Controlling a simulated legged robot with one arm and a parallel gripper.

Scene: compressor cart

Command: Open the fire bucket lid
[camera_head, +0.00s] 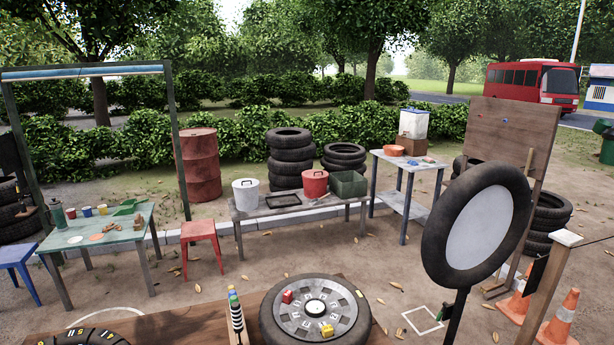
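A red bucket (315,187), which looks like the fire bucket, stands upright on the long grey bench (287,211) in the middle distance. Its red lid (315,173) appears to lie flat on top, with a small dark handle on it. The inside of the bucket is hidden. A white bucket (246,197) with a similar dark handle stands at the left end of the same bench. My gripper is not in view.
A dark frame (284,201) lies between the buckets, and a green crate (349,186) stands right of the red one. A red stool (201,236) stands left of the bench. A wheel table (200,325), a round mirror (480,238) and cones (562,320) are nearer. Open ground lies before the bench.

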